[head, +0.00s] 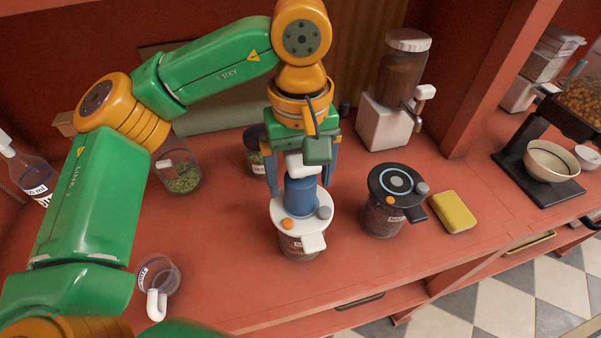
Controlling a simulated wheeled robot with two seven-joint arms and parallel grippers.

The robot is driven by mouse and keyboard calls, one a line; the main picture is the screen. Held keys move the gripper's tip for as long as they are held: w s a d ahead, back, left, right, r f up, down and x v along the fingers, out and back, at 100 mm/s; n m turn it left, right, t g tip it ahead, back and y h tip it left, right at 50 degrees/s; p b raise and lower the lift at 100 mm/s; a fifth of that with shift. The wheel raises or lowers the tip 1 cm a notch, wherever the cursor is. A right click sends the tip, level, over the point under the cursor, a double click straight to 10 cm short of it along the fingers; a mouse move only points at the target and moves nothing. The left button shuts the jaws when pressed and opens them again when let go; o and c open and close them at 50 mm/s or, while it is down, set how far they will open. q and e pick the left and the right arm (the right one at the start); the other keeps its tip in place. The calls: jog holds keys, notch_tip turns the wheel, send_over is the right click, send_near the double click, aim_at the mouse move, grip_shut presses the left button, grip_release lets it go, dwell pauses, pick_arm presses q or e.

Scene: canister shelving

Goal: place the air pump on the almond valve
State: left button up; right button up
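The air pump (301,197) is a blue upright cylinder with a white part at its top. It stands over the white valve lid (285,214) of a clear canister (300,252) and appears to touch it. The lid has an orange and a grey knob. The canister's label is too small to read, so I cannot confirm it is almond. My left gripper (301,180) points down from above, its blue fingers on either side of the pump, with what look like narrow gaps. It looks open. The pump's top is partly hidden by the gripper. My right gripper is out of view.
A black-lidded canister (383,222) stands close to the right, beside a yellow sponge (453,211). A grinder (385,122) stands behind. Jars of green contents (181,180) (254,155) stand at left and behind. A clear cup (158,274) is front left. The front-right counter is clear.

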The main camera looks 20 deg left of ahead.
aim_at(301, 161)
pick_arm(q)
jog(key=shift+r+p, duration=0.3)
notch_tip(301, 161, up, 3)
jog(key=shift+f, duration=0.1)
notch_tip(301, 161, up, 9)
jog(key=p, duration=0.3)
